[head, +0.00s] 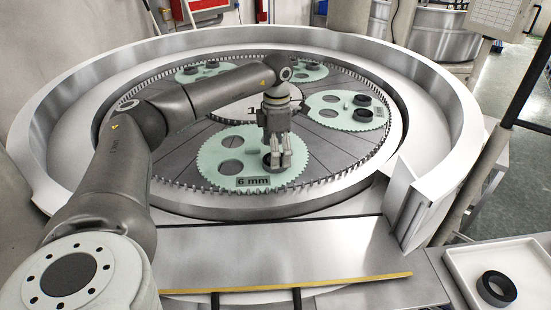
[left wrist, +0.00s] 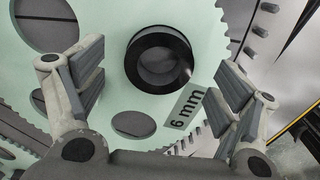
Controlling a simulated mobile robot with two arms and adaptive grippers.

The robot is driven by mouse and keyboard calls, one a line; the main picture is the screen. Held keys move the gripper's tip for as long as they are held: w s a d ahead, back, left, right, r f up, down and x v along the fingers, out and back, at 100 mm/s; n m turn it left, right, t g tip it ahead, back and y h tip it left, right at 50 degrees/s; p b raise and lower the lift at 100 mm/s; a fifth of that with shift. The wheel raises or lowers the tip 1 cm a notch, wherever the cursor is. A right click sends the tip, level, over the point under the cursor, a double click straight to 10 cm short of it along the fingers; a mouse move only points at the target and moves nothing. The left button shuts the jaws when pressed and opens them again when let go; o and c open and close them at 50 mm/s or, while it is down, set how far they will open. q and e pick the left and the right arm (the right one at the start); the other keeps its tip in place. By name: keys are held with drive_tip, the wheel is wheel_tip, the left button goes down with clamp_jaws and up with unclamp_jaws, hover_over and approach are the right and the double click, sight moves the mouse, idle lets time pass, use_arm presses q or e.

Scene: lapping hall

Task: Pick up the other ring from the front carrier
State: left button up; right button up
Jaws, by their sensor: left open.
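The front carrier (head: 213,172) is a pale green toothed disc with round holes and a "6 mm" label (head: 253,182). One dark ring (head: 267,162) lies on it, partly hidden behind my left gripper's fingers in the head view. In the left wrist view the ring (left wrist: 134,60) shows whole, beyond the fingertips and between the two fingers, with the label (left wrist: 187,108) beside it. My left gripper (head: 285,160) points down over this carrier, open and empty; its spread fingers also show in the left wrist view (left wrist: 165,82). My right gripper is not in view.
A second dark ring (head: 497,289) lies in a white tray (head: 462,262) at the front right. The right carrier (head: 325,101) bears dark rings, and more carriers lie at the back. A high metal rim (head: 52,120) surrounds the plate, open at the front.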

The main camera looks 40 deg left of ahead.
use_arm(q)
wheel_tip(320, 180, down, 2)
drive_tip(key=shift+p, duration=0.3)
drive_tip(key=shift+a+f, duration=0.1)
drive_tip(key=shift+f, duration=0.25)
drive_tip(key=shift+c, duration=0.5)
drive_tip(key=c, duration=1.1)
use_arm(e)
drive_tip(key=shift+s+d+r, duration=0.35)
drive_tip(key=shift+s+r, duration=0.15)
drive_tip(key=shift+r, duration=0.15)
